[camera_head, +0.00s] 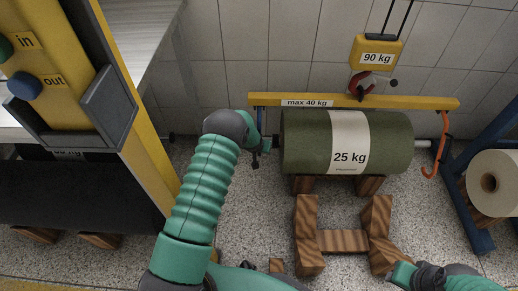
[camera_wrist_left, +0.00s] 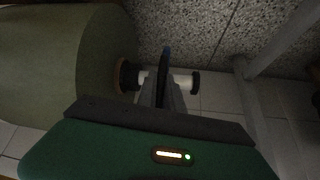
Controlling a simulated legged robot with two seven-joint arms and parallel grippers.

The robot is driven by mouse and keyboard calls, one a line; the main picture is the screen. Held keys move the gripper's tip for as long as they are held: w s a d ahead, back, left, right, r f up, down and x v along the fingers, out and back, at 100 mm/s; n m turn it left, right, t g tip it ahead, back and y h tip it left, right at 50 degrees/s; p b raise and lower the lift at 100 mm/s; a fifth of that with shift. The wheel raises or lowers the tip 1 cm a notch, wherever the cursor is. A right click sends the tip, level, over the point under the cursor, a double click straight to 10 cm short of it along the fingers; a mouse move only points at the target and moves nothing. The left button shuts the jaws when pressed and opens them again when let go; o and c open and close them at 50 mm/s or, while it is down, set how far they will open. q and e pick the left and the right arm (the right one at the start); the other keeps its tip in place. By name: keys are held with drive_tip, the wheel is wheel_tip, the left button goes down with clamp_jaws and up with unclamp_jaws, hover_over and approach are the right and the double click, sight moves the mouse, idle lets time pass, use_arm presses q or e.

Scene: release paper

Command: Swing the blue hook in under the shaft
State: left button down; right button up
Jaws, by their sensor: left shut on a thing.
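The blue hook (camera_head: 259,121) hangs from the left end of the yellow beam marked max 40 kg (camera_head: 345,102). My left gripper (camera_head: 262,149) is shut on its lower part, just left of the green 25 kg roll (camera_head: 300,142). In the left wrist view the hook (camera_wrist_left: 165,60) stands as a thin dark-blue strip between the fingers (camera_wrist_left: 161,92), overlapping the pale shaft end (camera_wrist_left: 182,82). Whether its curve is under the shaft is hidden. The shaft's right end (camera_head: 422,144) sticks out near the hanging orange hook (camera_head: 443,135). My right gripper's housing (camera_head: 402,274) shows at bottom right; its fingers are hidden.
The roll rests on wooden blocks (camera_head: 370,186); more blocks (camera_head: 342,241) stand in front. A yellow scale reading 90 kg (camera_head: 376,54) holds the beam by a red hook. A machine with in and out buttons (camera_head: 25,86) stands left, a blue rack (camera_head: 480,195) right.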

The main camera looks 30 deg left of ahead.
use_arm(q)
drive_tip(key=shift+a, duration=0.15)
drive_tip(key=c, duration=1.5)
unclamp_jaws()
drive_tip(key=shift+s+r+p, duration=0.15)
drive_tip(key=shift+r+p, duration=0.15)
drive_tip(key=shift+r, duration=0.1)
drive_tip(key=p+v, duration=0.7)
drive_tip(key=v, duration=0.9)
drive_tip(key=shift+s+f, duration=0.1)
drive_tip(key=shift+f, duration=0.05)
drive_tip(key=shift+f, duration=0.1)
